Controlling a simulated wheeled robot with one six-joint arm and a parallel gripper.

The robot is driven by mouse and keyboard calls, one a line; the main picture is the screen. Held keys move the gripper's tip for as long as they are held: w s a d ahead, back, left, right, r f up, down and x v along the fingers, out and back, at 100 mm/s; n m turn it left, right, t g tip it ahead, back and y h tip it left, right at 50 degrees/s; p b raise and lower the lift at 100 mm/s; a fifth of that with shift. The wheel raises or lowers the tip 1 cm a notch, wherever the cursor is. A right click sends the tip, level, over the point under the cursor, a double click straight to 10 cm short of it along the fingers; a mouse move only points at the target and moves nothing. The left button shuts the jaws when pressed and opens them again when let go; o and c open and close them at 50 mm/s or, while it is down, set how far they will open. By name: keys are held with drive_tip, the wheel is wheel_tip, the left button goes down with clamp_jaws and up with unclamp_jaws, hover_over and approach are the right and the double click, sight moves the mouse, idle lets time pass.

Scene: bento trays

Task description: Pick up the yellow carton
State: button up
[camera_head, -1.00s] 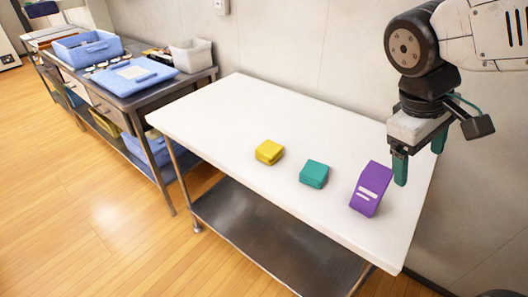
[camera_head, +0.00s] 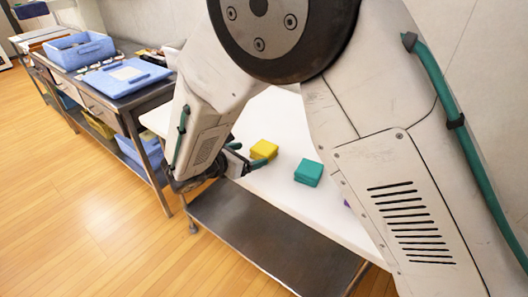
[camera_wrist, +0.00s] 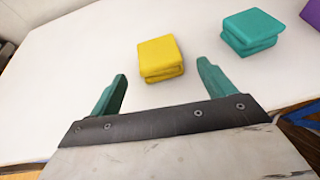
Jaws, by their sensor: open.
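The yellow carton (camera_head: 264,150) is a small box on the white table, and it also shows in the wrist view (camera_wrist: 160,58). My gripper (camera_wrist: 160,82) is open in the wrist view, with its two green fingers apart and nothing between them. The carton lies just beyond the fingertips, roughly in line with the gap. In the head view my gripper (camera_head: 243,158) is at the table's front edge, left of the carton, partly hidden by my arm.
A teal carton (camera_head: 308,172) sits right of the yellow one. A purple carton (camera_wrist: 311,12) is farther right, mostly hidden in the head view. The white table (camera_wrist: 75,50) is clear left of the yellow carton. A steel bench with a blue bin (camera_head: 85,50) stands at the left.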

sight(257, 151)
drive_tip(key=x, duration=0.7)
drive_tip(key=shift+w+d+f, duration=0.1)
drive_tip(key=shift+w+f, duration=0.1)
drive_tip(key=shift+w, duration=0.15)
drive_tip(key=c, duration=1.1)
